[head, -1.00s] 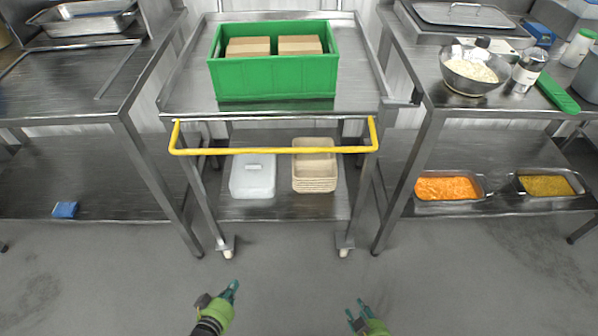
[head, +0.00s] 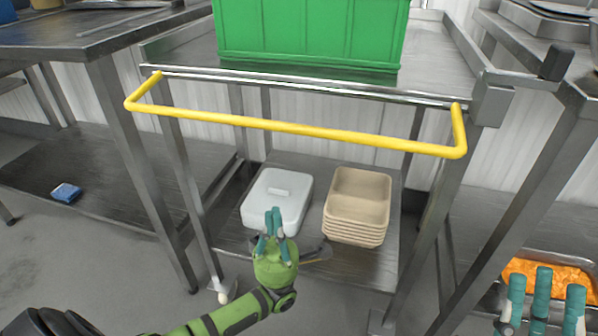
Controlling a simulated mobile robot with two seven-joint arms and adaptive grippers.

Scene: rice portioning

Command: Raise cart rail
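The yellow cart rail (head: 290,126) juts out from the front of the metal cart (head: 300,84), running across the head view. It stands out level with or just below the cart's top edge. My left gripper (head: 270,222) is in front of the cart's lower shelf, below the rail and apart from it, with its teal fingers pointing up. Its fingers look spread, with nothing seen between them. My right gripper (head: 546,298) is at the bottom right edge, its teal fingers spread apart and empty, in front of the right-hand table. Its base is cut off.
A green crate (head: 310,35) sits on the cart top. The lower shelf holds a white lidded box (head: 276,200) and stacked tan trays (head: 357,206). Metal tables flank the cart closely. An orange food pan (head: 550,275) and a blue sponge (head: 66,192) lie on their lower shelves.

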